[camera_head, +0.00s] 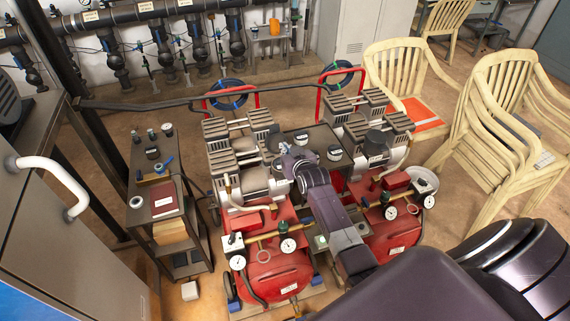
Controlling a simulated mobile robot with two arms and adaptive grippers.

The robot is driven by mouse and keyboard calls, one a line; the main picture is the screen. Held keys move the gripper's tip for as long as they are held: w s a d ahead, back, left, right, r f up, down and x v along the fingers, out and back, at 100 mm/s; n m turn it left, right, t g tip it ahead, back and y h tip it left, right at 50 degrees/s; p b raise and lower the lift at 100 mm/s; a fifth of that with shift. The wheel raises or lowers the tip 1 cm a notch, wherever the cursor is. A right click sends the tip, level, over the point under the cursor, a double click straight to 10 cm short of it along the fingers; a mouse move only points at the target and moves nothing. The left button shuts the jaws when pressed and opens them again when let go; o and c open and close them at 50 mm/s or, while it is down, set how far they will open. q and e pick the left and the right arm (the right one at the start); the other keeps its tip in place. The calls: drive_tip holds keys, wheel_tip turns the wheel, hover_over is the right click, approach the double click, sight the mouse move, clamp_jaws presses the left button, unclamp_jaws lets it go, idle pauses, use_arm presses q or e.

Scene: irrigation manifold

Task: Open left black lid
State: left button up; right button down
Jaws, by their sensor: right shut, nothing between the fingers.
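Two red compressors stand side by side. On the right one, a round black lid (375,142) sits on top among the grey finned cylinders and looks closed. On the left one, a dark lid-like part (272,139) shows only partly beside my right gripper. My right gripper (290,152) is at the end of the dark arm reaching in from the lower right. It is shut and empty, over the inner side of the left compressor (265,272). I cannot tell whether it touches the lid. My left gripper is not in view.
A dark shelf trolley (142,216) with small tools stands at left, next to a grey cabinet (60,245) with a white handle. Red upright handles with hoses rise behind the compressors. Stacked cream chairs (500,120) stand at right. Open floor lies between chairs and compressors.

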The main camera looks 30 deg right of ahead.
drive_tip(key=p+v, duration=0.1)
drive_tip(key=v, duration=0.1)
drive_tip(key=p+v, duration=0.2)
drive_tip(key=f+p+v, duration=0.1)
drive_tip(key=shift+s+a, duration=0.15)
drive_tip(key=shift+s, duration=0.45)
drive_tip(key=s+a+f+n+g+y+b, duration=0.1)
drive_tip(key=s+a+f+g+b, duration=0.15)
drive_tip(key=s+f, duration=0.55)
drive_tip(key=s+a+f+n+g+b, duration=0.1)
drive_tip(key=s+a+f, duration=0.35)
drive_tip(key=f, duration=0.85)
drive_tip(key=s+a+f+g+y+b, duration=0.1)
drive_tip(key=s+a+f+g+b, duration=0.1)
drive_tip(key=s+f, duration=0.65)
drive_tip(key=s+a+f+n+g+b, duration=0.1)
drive_tip(key=s+a+f+g, duration=0.1)
drive_tip(key=s+f, duration=0.5)
drive_tip(key=s+a+f+n+g+b, duration=0.1)
drive_tip(key=s+f, duration=0.6)
drive_tip(key=s, duration=0.8)
drive_tip(key=s+a+f+n+g+y+b, duration=0.1)
drive_tip(key=s+a+f+g+b, duration=0.1)
drive_tip(key=s+f, duration=0.5)
drive_tip(key=s+g+b, duration=0.1)
drive_tip(key=s, duration=0.3)
drive_tip(key=shift+s+a, duration=0.35)
drive_tip(key=shift+s, duration=0.05)
